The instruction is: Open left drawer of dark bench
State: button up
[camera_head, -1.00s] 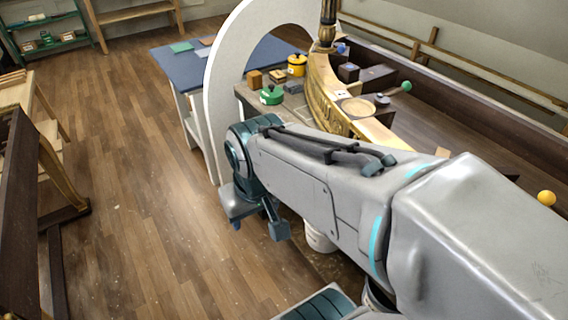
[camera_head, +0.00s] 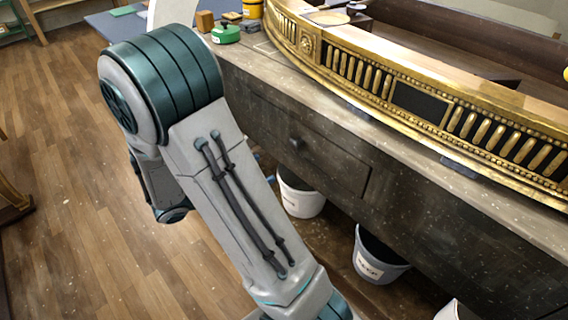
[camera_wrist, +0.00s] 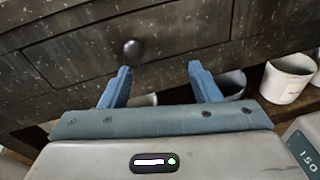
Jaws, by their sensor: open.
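The dark bench (camera_head: 430,225) runs along the right in the head view, under a gilt curved piece. Its drawer (camera_head: 335,165) looks shut, with a small round dark knob (camera_head: 296,142) on its front. In the wrist view the drawer front (camera_wrist: 185,32) fills the top, and the knob (camera_wrist: 132,48) shows just beyond the left fingertip. My gripper (camera_wrist: 158,70) is open and empty, its two blue fingers pointing toward the drawer. The knob lies a little left of the middle of the gap, not between the fingers. In the head view my arm hides the gripper.
White buckets (camera_head: 300,194) and (camera_head: 376,257) stand under the bench; one also shows at right in the wrist view (camera_wrist: 288,78). The gilt curved piece (camera_head: 430,100) and a green container (camera_head: 226,33) rest on the bench top. Wooden floor (camera_head: 60,170) at left is clear.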

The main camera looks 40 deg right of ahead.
aim_at(291, 147)
jog(key=w+f+n+t+h+b, duration=0.2)
jog(key=w+f+n+t, duration=0.1)
jog(key=f, duration=0.1)
jog(key=shift+g, duration=0.3)
jog(key=d, duration=0.4)
jog(key=w+d+b, duration=0.1)
jog(key=d, duration=0.8)
jog(key=shift+w+r, duration=0.15)
jog(key=shift+r, duration=0.05)
jog(key=c, duration=1.2)
grip_shut()
